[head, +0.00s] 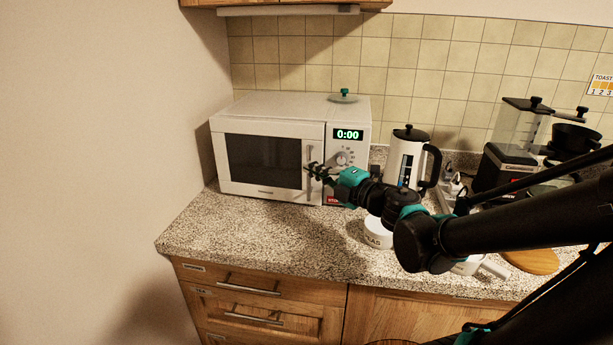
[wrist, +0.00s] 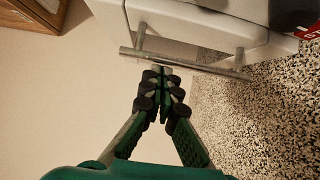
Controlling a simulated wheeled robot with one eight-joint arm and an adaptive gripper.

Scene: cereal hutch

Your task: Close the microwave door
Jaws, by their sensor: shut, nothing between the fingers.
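The white microwave (head: 275,105) stands at the back left of the counter, its display reading 0:00. Its door (head: 225,180), with a dark window, lies about flush with the front; I cannot tell whether it is fully shut. The upright handle (head: 308,155) is at the door's right side and shows as a metal bar in the wrist view (wrist: 205,69). My gripper (head: 313,171) is shut and empty, in front of the door by the handle. In the wrist view its fingertips (wrist: 162,75) are close to the bar; contact is unclear.
A white-and-black kettle (head: 405,160) stands right of the microwave. The speckled counter (head: 250,235) is clear in front of the microwave. A wall is at left.

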